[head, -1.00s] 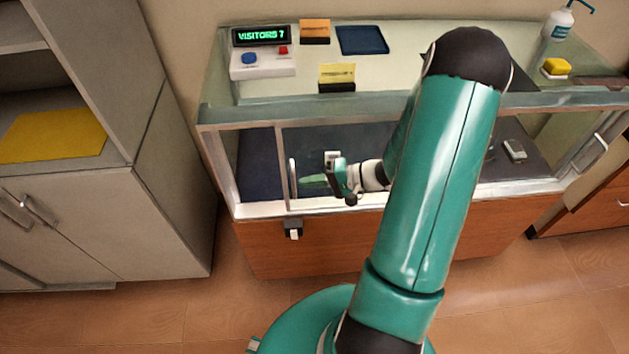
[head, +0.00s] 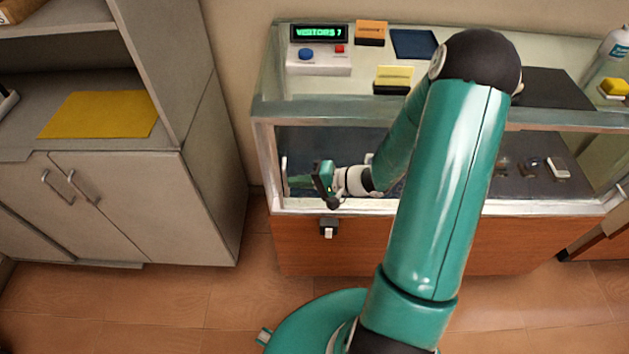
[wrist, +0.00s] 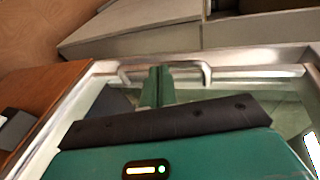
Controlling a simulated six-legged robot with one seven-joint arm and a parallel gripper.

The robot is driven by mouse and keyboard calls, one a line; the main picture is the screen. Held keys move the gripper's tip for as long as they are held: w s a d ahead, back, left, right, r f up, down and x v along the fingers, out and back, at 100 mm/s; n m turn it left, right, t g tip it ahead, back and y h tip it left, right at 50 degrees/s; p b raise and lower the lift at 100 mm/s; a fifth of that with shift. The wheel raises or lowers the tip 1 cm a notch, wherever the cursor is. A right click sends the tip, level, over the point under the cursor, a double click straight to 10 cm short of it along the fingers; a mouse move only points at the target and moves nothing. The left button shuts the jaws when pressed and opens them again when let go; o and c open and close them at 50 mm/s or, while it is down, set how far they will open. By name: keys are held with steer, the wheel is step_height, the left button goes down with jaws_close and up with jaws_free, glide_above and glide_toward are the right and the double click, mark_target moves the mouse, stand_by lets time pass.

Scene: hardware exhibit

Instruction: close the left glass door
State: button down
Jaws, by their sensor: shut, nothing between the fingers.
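The left glass door (head: 340,146) is a framed pane in the front of the display case. Its silver bow handle (head: 284,172) is close to the case's left post. In the wrist view, the handle (wrist: 207,73) spans across just beyond the fingers, along a pale metal frame bar. My gripper (head: 297,182) is shut and empty, just right of the handle. In the wrist view, my gripper (wrist: 160,72) has its green fingertips at the middle of the handle, apparently touching it. My arm hides the middle of the case front.
The glass display case (head: 455,119) holds small items on a dark floor. A counter display (head: 319,33) stands on top. A small black lock (head: 328,228) is on the wood front below. A grey cabinet (head: 190,205) stands to the left, with a narrow floor gap between.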

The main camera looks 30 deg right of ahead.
steer(key=a, duration=0.1)
steer(key=w+a, duration=0.1)
steer(key=shift+w+a, duration=0.15)
steer(key=shift+a, duration=0.2)
steer(key=shift+a, duration=0.15)
